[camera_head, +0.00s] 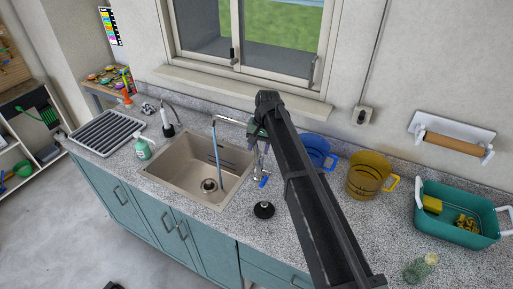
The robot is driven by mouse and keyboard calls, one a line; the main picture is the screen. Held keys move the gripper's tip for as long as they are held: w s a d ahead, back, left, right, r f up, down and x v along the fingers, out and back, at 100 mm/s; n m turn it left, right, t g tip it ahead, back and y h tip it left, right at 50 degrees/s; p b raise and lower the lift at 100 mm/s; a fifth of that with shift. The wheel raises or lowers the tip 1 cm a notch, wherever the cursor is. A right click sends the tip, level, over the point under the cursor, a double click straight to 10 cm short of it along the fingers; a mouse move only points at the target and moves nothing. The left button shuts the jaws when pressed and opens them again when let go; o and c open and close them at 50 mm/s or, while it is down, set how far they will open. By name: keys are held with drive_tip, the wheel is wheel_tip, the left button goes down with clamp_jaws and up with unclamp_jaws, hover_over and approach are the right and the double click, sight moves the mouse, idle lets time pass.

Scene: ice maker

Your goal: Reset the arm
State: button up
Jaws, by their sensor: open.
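My arm reaches up from the lower right across the counter, its dark upper end in front of the window sill. My gripper (257,138) is small in view beside the arm's far end, close to the sink tap (228,121); its fingers are hard to make out, but it is open. I cannot tell whether it touches the tap. I see nothing held in it. A thin blue stream (217,155) hangs from the spout into the sink (188,177).
A blue jug (316,148) stands partly behind my arm. A yellow jug (368,175), a teal basket (455,222) and a small bottle (420,267) stand to the right. A black round object (264,210) is near the sink; a drying rack (107,132) is left.

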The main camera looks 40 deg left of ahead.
drive_tip(key=r, duration=0.1)
drive_tip(key=r+p, duration=0.1)
drive_tip(key=shift+w+r, duration=0.25)
drive_tip(key=shift+r, duration=0.05)
drive_tip(key=s+d+f+m+b, duration=0.2)
drive_tip(key=d+f+b, duration=0.2)
drive_tip(key=d, duration=1.8)
drive_tip(key=s+d+f+m+t+b, duration=0.1)
drive_tip(key=d+f+b, duration=0.4)
drive_tip(key=d, duration=1.7)
drive_tip(key=s+d+f+m+t+b, duration=0.1)
drive_tip(key=d+f+b, duration=0.4)
drive_tip(key=d, duration=1.7)
drive_tip(key=shift+s+f+m, duration=0.2)
drive_tip(key=shift+s+m, duration=0.6)
drive_tip(key=shift+m, duration=0.4)
drive_tip(key=o, duration=0.8)
drive_tip(key=shift+r, duration=0.1)
